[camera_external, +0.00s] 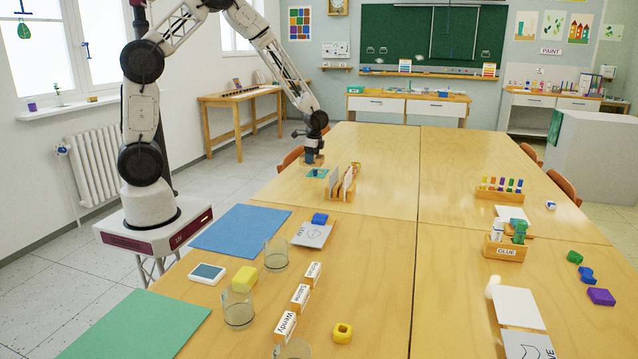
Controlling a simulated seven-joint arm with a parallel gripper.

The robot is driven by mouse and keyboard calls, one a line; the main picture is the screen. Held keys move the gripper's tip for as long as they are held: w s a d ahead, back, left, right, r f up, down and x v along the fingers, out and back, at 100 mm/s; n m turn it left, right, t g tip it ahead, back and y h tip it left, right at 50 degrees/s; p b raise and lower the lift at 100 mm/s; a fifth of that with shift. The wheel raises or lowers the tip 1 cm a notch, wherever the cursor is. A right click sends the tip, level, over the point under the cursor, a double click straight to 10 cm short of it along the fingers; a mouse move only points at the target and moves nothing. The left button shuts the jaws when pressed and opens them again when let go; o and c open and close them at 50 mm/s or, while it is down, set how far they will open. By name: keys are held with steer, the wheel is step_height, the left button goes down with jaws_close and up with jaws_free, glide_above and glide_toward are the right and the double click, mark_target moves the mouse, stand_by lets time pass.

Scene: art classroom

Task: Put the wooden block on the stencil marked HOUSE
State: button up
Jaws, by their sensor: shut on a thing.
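My gripper (313,152) is at the far left of the table, pointing down. It is shut on a small brown block (314,160), which looks like the wooden block. The block is just above or at the table beside a flat teal piece (317,173); I cannot tell whether they touch. A white card with a drawn outline and small lettering (312,236) lies mid-left, with a blue block (320,219) at its upper edge. Another card with an outline (527,345) lies at the front right, its lettering ending in "VE". I cannot read HOUSE on any card.
Clear cups (238,308), name blocks (300,297) and a yellow block (246,280) are nearer. A GLUE caddy (505,250) stands right. The table's middle is clear.

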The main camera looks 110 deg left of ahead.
step_height(320, 180, down, 2)
steer(key=shift+f, duration=0.2)
steer(key=shift+c, duration=0.3)
steer(key=shift+s+d+f, duration=0.1)
steer(key=shift+d+f, duration=0.05)
steer(key=shift+f, duration=0.6)
steer(key=c, duration=0.4)
steer(key=o, duration=1.6)
steer(key=shift+c, duration=0.2)
steer(key=shift+r, duration=0.1)
steer(key=shift+r, duration=0.15)
steer(key=shift+w+r, duration=0.2)
steer(key=shift+r, duration=1.8)
steer(key=shift+w+r, duration=0.25)
steer(key=shift+r, duration=1.7)
steer(key=shift+w+r, duration=0.2)
steer(key=shift+r, duration=1.8)
